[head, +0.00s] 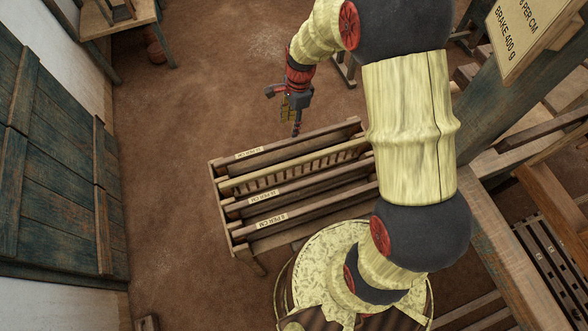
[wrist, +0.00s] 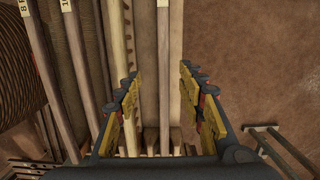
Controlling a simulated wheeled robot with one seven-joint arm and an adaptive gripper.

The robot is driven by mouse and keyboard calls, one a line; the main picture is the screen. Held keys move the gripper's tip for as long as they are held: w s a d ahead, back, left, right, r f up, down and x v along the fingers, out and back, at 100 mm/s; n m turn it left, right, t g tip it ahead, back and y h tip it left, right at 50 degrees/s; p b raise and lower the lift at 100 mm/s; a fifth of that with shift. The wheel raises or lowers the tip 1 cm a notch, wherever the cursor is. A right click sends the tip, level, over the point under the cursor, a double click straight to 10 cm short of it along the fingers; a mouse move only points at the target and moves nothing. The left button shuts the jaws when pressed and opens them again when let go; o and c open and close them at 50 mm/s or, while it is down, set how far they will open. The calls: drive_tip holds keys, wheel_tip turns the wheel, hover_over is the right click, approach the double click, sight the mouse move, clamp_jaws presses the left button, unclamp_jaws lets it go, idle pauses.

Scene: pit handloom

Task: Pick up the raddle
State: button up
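The raddle, which I take to be the pale bar with a row of pegs (head: 290,165), lies in a wooden rack (head: 222,213) among labelled darker bars. In the wrist view the pale bar (wrist: 117,40) runs up the picture left of centre, partly hidden lower down by the left finger. My gripper (head: 296,131) is above the far long side of the rack. In the wrist view my gripper (wrist: 160,75) is open and empty. A darker bar (wrist: 163,50) shows between its fingers, not the pale one. I see no contact.
Labelled bars, such as one marked 8 per cm (head: 270,219), lie parallel and close together in the rack. Loom beams (head: 490,215) stand on the right. The floor (head: 165,170) left of the rack is clear.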

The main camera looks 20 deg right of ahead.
drive_tip(key=g+p, duration=0.1)
drive_tip(key=p, duration=0.1)
hover_over(298, 159)
drive_tip(key=a, duration=0.1)
drive_tip(key=shift+n+h, duration=0.3)
drive_tip(key=shift+h, duration=0.1)
drive_tip(key=f, duration=0.4)
drive_tip(key=shift+w, duration=0.25)
drive_tip(key=shift+s+d+f, duration=0.15)
drive_tip(key=shift+s+f, duration=0.25)
drive_tip(key=shift+f, duration=0.2)
drive_tip(key=shift+s+d+f, duration=0.1)
drive_tip(key=shift+s+f, duration=0.3)
drive_tip(key=shift+f, duration=0.2)
drive_tip(key=shift+w+d+f+t+h, duration=0.15)
drive_tip(key=shift+w+d+f+t, duration=0.05)
drive_tip(key=shift+f, duration=0.2)
drive_tip(key=shift+w+d+f+t+h, duration=0.15)
drive_tip(key=shift+w+f+t, duration=0.05)
drive_tip(key=shift+f, duration=0.15)
drive_tip(key=shift+w+f+m, duration=0.15)
drive_tip(key=shift+f+m, duration=0.15)
drive_tip(key=shift+m, duration=0.1)
drive_tip(key=shift+a+f+b, duration=0.1)
drive_tip(key=shift+f+b, duration=0.65)
drive_tip(key=shift+f, duration=2.8)
drive_tip(key=shift+s, duration=0.2)
clamp_jaws()
drive_tip(key=shift+r, duration=0.1)
